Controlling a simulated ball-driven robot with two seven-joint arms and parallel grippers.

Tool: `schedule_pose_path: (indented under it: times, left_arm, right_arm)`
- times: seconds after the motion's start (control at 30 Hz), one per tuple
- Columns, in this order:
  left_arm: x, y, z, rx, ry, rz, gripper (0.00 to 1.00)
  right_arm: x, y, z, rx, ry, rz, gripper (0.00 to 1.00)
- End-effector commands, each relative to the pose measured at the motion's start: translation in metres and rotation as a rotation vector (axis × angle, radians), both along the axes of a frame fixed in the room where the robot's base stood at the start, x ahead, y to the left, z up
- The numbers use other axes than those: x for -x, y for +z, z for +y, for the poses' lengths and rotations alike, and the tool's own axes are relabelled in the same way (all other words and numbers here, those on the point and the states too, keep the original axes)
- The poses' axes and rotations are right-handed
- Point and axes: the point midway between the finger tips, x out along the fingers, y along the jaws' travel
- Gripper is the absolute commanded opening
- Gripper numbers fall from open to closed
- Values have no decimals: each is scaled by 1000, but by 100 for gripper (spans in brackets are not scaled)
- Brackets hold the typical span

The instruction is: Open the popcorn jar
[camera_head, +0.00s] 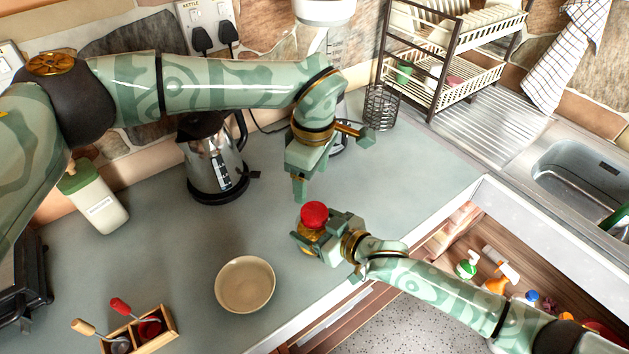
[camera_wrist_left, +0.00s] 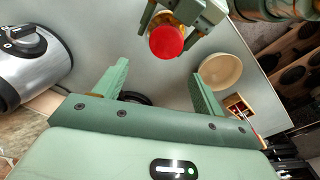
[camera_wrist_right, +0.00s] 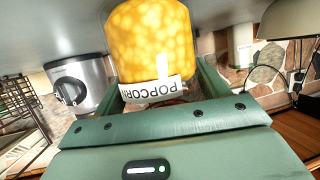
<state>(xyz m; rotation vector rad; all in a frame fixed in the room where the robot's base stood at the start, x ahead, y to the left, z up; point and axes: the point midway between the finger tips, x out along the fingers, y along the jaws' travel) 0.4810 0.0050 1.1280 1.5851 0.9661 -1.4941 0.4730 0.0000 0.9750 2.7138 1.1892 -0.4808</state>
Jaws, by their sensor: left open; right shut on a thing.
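The popcorn jar has a red lid (camera_head: 314,214) on top and stands upright near the front of the grey counter. My right gripper (camera_head: 310,240) is shut around its body from the right. In the right wrist view the yellow jar body (camera_wrist_right: 152,40) with its white POPCORN label sits between the fingers. My left gripper (camera_head: 300,185) is above and behind the jar, pointing down, open and empty. In the left wrist view the red lid (camera_wrist_left: 166,42) lies beyond the open fingers, apart from them. The jar's base is mostly hidden by my right gripper in the head view.
A kettle (camera_head: 215,160) stands at the back left. A cream bowl (camera_head: 245,284) is front left of the jar, and a wooden cutlery box (camera_head: 150,330) is farther left. A wire holder (camera_head: 381,107) and dish rack (camera_head: 440,60) stand at the back right. An open drawer (camera_head: 500,245) is at the right.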

Motion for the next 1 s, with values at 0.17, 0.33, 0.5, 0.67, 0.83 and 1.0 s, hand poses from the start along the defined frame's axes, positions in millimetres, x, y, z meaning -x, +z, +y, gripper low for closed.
schedule_pose_path:
  times: [0.17, 0.33, 0.5, 0.67, 0.83, 1.0]
  left_arm:
    - [9, -5, -4, 18, -343, 45, 70]
    - [9, -11, -6, 25, -478, 48, 70]
    - [10, -37, -6, 25, -489, 50, 70]
    - [10, -64, -6, 25, -486, 49, 70]
    - [9, -82, -6, 25, -486, 47, 70]
    - [9, -86, -6, 24, -485, 46, 70]
  right_arm:
    - [0, 0, 0, -1, 0, 0, 10]
    - [0, 0, 0, -1, 0, 0, 10]
    - [0, 0, 0, -1, 0, 0, 10]
    - [0, 0, 0, -1, 0, 0, 10]
    - [0, 0, 0, -1, 0, 0, 10]
    - [0, 0, 0, -1, -1, 0, 10]
